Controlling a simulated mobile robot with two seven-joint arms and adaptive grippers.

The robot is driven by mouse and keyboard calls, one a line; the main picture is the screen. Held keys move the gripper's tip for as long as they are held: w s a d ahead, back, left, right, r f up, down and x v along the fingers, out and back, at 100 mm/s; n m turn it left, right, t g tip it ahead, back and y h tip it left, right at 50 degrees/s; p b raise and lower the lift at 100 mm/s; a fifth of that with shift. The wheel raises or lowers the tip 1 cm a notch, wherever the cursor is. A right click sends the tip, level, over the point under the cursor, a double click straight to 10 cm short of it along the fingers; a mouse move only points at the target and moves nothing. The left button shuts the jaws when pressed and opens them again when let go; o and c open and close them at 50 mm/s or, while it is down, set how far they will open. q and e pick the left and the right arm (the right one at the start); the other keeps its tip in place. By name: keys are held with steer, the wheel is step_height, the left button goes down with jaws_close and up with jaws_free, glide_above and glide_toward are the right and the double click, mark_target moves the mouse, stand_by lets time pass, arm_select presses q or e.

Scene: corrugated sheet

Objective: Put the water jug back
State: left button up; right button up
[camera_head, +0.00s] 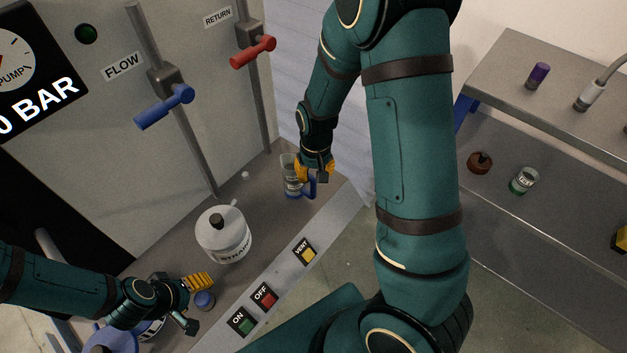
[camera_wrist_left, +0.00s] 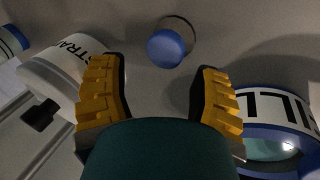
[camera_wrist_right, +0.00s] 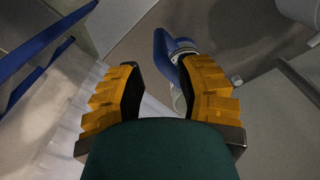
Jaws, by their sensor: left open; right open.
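The water jug (camera_head: 290,180) is clear with a blue handle (camera_head: 309,186) and stands upright on the grey deck by the panel. My right gripper (camera_head: 316,170) is open beside the jug, at its handle side. In the right wrist view the blue handle (camera_wrist_right: 163,58) shows just beyond the fingertips (camera_wrist_right: 160,80), nearer the right finger, which hides part of the jug. I cannot tell whether they touch. My left gripper (camera_head: 198,283) is open and empty, low over the deck, between the strainer pot and the blue-rimmed container in the left wrist view (camera_wrist_left: 160,85).
A white strainer pot (camera_head: 223,238) stands mid-deck. A small blue cap (camera_head: 204,301) and a blue-rimmed container (camera_wrist_left: 270,115) are near my left gripper. Blue FLOW (camera_head: 164,107) and red RETURN (camera_head: 253,52) levers project above. Shelves (camera_head: 545,225) stand right.

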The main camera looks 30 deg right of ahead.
step_height(320, 180, up, 5)
steer(key=shift+f, duration=0.1)
steer(key=s+a+f+y, duration=0.1)
steer(key=s+a+f, duration=0.1)
steer(key=a+f, duration=0.2)
steer(key=s+a+f+t+y, duration=0.1)
steer(key=s+a+f, duration=0.2)
steer(key=a+f, duration=0.2)
steer(key=s+a+f+y, duration=0.1)
steer(key=s+a+f, duration=0.2)
steer(key=a, duration=0.4)
steer(key=shift+s+a+f+n+y, duration=0.1)
steer(key=shift+s+f+n+y, duration=0.1)
steer(key=shift+f, duration=0.25)
steer(key=shift+s+a+f+n+y, duration=0.1)
steer(key=shift+f+y, duration=0.1)
steer(key=shift+f, duration=0.25)
steer(key=shift+a+t, duration=0.3)
steer(key=shift+s, duration=0.15)
